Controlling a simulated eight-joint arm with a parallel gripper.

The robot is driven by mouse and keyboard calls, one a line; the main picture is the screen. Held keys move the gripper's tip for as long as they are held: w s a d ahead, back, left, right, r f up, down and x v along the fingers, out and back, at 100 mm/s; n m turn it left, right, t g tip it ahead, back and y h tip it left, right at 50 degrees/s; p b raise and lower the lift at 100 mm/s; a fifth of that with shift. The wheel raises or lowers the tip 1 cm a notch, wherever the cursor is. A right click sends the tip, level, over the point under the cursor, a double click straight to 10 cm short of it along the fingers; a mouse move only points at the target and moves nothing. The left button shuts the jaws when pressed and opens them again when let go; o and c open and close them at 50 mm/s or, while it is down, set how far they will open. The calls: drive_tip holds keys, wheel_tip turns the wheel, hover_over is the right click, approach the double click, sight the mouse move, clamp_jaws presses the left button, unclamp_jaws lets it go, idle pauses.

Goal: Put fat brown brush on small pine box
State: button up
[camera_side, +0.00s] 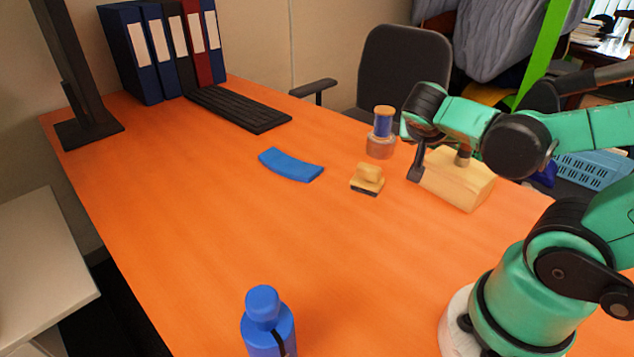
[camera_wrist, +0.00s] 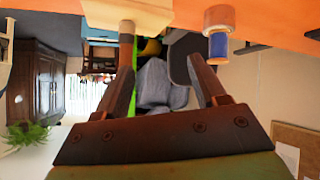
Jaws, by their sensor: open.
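The fat brown brush (camera_side: 368,178) sits on the orange table in the side view, tan with a raised grip and a dark underside. The small pine box (camera_side: 455,187) is a pale wooden block to its right; its edge shows at the top of the wrist view (camera_wrist: 120,16). My gripper (camera_side: 440,165) is open at the box, one finger at its left end and the other above its top. A short brown stub (camera_wrist: 127,32) shows at one fingertip; I cannot tell whether it belongs to the box. The brush is apart from my gripper, which holds nothing that I can see.
A blue and tan cylinder (camera_side: 383,125) stands in a brownish base behind the brush. A blue curved piece (camera_side: 290,164) lies to the left. A keyboard (camera_side: 238,108) and binders are at the back, a blue bottle (camera_side: 267,325) in front. The table's middle is clear.

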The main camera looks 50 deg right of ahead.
drive_tip(key=w+a+n+t+y, duration=0.2)
drive_tip(key=a+n+y, duration=0.3)
drive_tip(key=a+n, duration=0.1)
drive_tip(key=w+a+n+t+y, duration=0.2)
drive_tip(key=a+n+y, duration=0.3)
drive_tip(key=a, duration=0.4)
drive_tip(key=shift+w+f+n+t, duration=0.25)
drive_tip(key=shift+w+n+t, duration=0.2)
drive_tip(key=shift+n, duration=0.45)
